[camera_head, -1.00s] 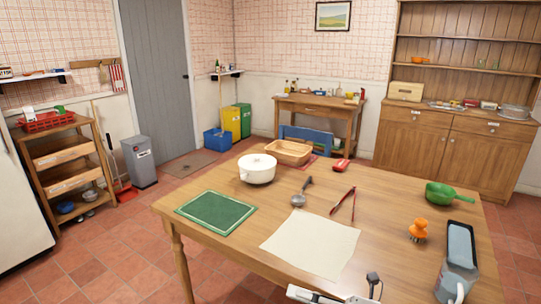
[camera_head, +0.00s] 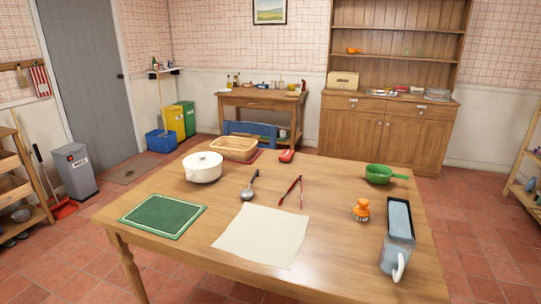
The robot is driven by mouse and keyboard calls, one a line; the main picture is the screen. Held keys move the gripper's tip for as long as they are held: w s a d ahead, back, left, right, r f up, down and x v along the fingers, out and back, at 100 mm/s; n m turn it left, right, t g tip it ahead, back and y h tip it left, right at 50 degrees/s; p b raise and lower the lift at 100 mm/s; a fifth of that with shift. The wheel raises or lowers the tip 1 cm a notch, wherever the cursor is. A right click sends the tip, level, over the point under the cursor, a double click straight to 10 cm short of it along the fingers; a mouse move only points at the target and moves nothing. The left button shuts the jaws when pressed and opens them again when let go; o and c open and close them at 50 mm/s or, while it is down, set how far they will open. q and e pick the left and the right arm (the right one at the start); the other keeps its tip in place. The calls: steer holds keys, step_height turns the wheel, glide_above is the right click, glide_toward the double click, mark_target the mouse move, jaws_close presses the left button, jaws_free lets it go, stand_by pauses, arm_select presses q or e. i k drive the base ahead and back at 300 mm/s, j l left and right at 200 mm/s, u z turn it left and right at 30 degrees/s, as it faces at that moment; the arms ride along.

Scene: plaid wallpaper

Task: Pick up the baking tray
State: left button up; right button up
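I cannot tell for sure which thing is the baking tray. A flat silvery tray-like thing (camera_head: 380,93) lies on the counter of the wooden dresser at the back right, small in view. A blue-grey rectangular, tray-like thing (camera_head: 399,216) lies near the right edge of the wooden table (camera_head: 335,265), touching or just behind a grey jug (camera_head: 397,254). Neither of my grippers shows in the head view.
The table also holds a green mat (camera_head: 163,216), white pot (camera_head: 203,167), wicker basket (camera_head: 234,147), ladle (camera_head: 250,186), red tongs (camera_head: 291,192), pale cloth (camera_head: 263,236), orange-topped brush (camera_head: 361,210) and green pan (camera_head: 380,174). Floor shows free between the table and the dresser (camera_head: 350,135).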

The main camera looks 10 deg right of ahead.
mark_target(399, 214)
steer(key=z, duration=1.35)
